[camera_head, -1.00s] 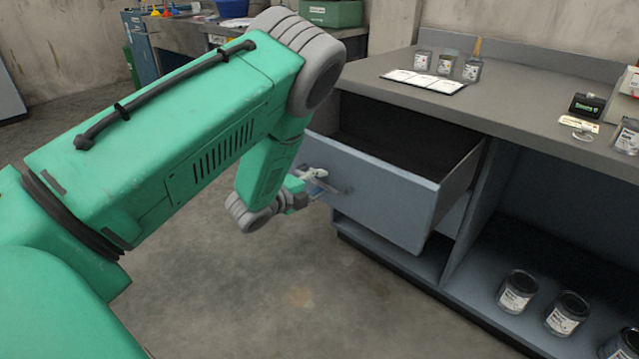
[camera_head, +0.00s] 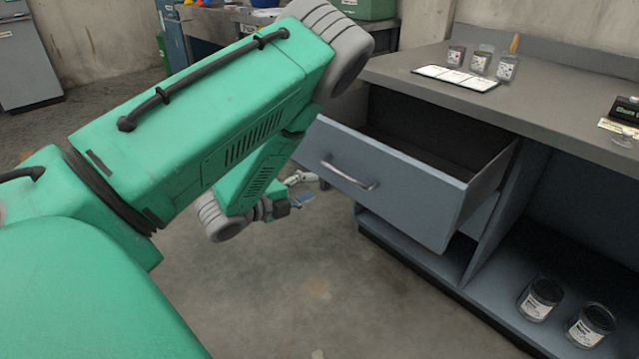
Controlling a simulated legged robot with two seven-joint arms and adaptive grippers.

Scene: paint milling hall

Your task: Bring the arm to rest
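My green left arm (camera_head: 200,115) comes in from the left and bends down at its grey elbow. My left gripper (camera_head: 304,190) hangs low at the end of it, to the left of the drawer front. Its two small fingers look spread apart with nothing between them. The blue-grey drawer (camera_head: 400,195) is pulled out of the bench, and the part of its inside that shows looks empty. Its metal handle (camera_head: 350,176) is in plain view, apart from the gripper. My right gripper is not in view.
The grey bench top (camera_head: 430,95) carries several small jars and a white sheet (camera_head: 455,78). The concrete floor (camera_head: 300,290) below the gripper is clear. Another bench stands behind my arm.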

